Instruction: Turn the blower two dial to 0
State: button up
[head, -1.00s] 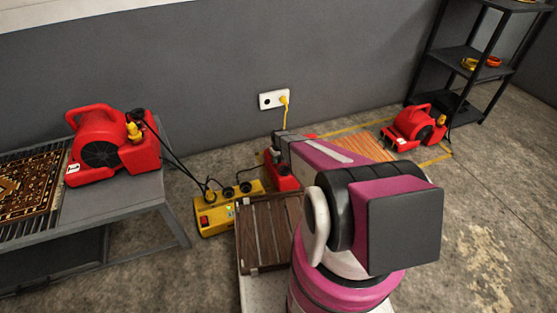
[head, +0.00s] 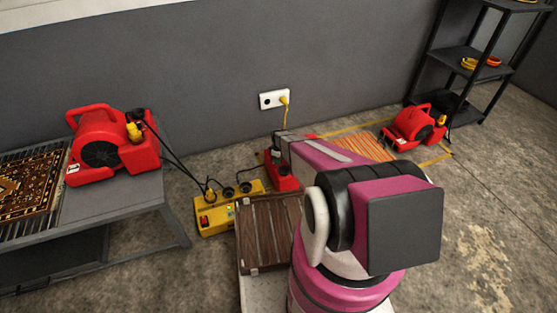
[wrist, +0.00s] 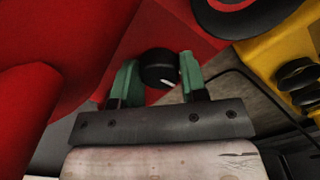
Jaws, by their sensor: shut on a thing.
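In the wrist view, a round black dial (wrist: 158,68) with a white pointer mark sits on the red body of a blower (wrist: 110,25). The pointer mark is toward the dial's lower right. My gripper (wrist: 157,82) has its green fingers on either side of the dial and is shut on it. In the head view, this middle red blower (head: 284,180) stands on the floor beyond my arm, partly hidden by it. I cannot read any numbers around the dial or a label naming the blower.
A yellow socket box (head: 215,220) with black plugs and cables is close left of the blower. A brown slatted pallet (head: 268,235) is in front. Another red blower (head: 100,150) is on the grey bench (head: 125,210), and one (head: 408,130) is at the back right.

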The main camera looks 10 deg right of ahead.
dwell(0.4)
jog(key=o, duration=0.9)
notch_tip(320, 180, up, 11)
jog(key=shift+f, duration=0.1)
jog(key=s+r+m, duration=0.3)
jog(key=s+r, duration=0.6)
jog(key=s+r+m, duration=0.4)
jog(key=s+r, duration=0.5)
jog(key=r, duration=0.1)
jog(key=s+r+m, duration=0.4)
jog(key=s+r, duration=0.5)
jog(key=shift+s+r, duration=0.15)
jog(key=shift+s, duration=0.1)
